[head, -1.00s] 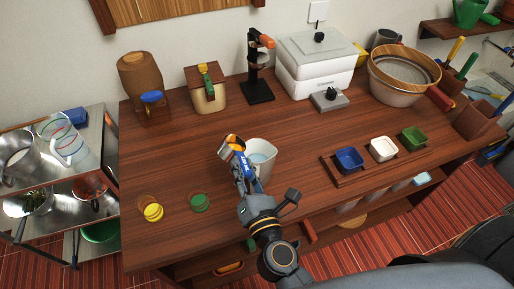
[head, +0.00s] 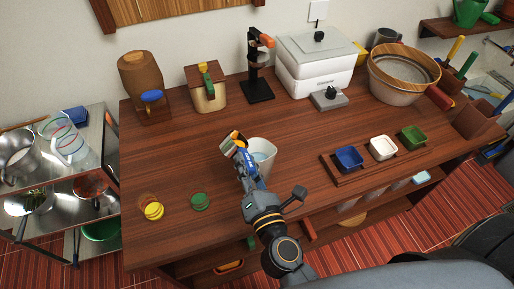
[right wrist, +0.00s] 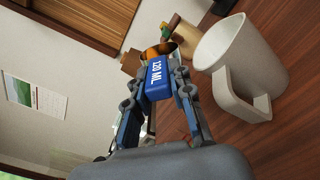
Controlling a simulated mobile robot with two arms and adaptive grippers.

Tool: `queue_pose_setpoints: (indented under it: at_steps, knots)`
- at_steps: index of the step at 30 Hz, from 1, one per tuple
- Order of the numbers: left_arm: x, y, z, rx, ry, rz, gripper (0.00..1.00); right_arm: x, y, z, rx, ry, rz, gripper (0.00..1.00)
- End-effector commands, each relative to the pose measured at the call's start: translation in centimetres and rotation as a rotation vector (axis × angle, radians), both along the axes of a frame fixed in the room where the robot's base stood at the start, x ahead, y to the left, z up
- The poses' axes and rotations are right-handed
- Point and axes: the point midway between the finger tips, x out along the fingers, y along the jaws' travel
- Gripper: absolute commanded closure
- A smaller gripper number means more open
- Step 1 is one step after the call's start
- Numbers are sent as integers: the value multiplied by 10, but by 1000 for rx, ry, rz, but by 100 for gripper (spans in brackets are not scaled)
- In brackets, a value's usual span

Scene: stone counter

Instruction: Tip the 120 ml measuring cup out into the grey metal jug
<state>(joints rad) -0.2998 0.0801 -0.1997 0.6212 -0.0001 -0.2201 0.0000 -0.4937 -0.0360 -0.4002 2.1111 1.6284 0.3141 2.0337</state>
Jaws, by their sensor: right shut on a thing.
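My right gripper (head: 244,167) is shut on the blue handle of the measuring cup (head: 234,142), which looks tilted. The handle, marked "120 ML", shows in the right wrist view (right wrist: 159,78). The orange-brown cup beyond it is partly hidden, and its contents cannot be made out. A grey metal jug (head: 385,37) stands at the back right behind the wooden-rimmed bowl. My left gripper is not in view.
Yellow (head: 153,211) and green (head: 200,201) round pieces lie at front left. A clear jug (head: 70,143) and a metal vessel (head: 14,158) stand on the side cart. The middle counter is mostly clear.

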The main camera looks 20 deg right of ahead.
Motion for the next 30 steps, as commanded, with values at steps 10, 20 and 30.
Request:
queue_pose_setpoints:
  at_steps: [10, 20, 30]
  knots:
    - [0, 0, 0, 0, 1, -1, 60, 0, -3, 2, 48, 0, 0, 100]
    - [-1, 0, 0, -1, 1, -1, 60, 0, -4, 3, 92, 0, 0, 100]
    - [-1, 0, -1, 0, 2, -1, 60, 0, -4, 4, 139, 1, 0, 100]
